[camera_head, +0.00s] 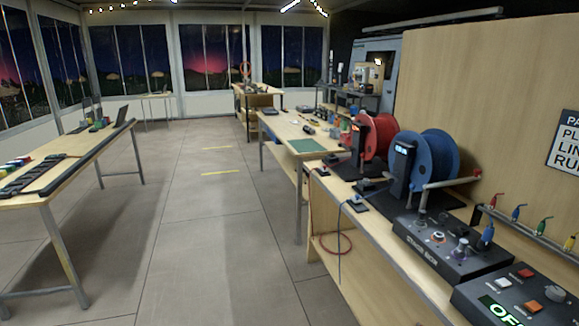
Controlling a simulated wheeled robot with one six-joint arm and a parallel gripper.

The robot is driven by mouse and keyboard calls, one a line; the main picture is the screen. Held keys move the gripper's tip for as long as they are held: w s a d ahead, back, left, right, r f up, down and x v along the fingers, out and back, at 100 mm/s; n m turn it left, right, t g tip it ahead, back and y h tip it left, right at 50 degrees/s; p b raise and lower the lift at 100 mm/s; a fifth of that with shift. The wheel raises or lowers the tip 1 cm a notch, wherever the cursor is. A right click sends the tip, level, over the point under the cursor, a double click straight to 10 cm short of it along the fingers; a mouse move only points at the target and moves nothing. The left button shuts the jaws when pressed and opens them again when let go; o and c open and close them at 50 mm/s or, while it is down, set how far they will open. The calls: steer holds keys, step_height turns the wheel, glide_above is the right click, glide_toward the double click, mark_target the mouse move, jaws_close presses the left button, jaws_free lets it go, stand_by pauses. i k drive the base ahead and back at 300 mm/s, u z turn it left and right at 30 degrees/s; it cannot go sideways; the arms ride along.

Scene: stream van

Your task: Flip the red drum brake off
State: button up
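The red drum (378,138) stands on the wooden bench to the right of the middle, behind the blue drum (436,160). A dark upright housing (357,140) is at the red drum's near left side. I cannot make out the red drum's brake or its setting at this size. A similar dark housing (402,158) with a small light panel stands at the blue drum. My gripper is not in view.
On the bench's near end are a dark control box (445,250) with knobs and a pale bar (450,183), and a button panel (520,295). A hook rail (530,225) lines the wooden wall. A long table (60,165) stands left. The middle floor is clear.

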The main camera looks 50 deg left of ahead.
mark_target(363, 154)
steer(key=u, duration=1.8)
steer(key=i, duration=1.9)
steer(key=z, duration=0.55)
steer(key=k, duration=1.3)
steer(key=u, duration=0.65)
steer(key=i, duration=0.85)
steer(key=u, duration=0.3)
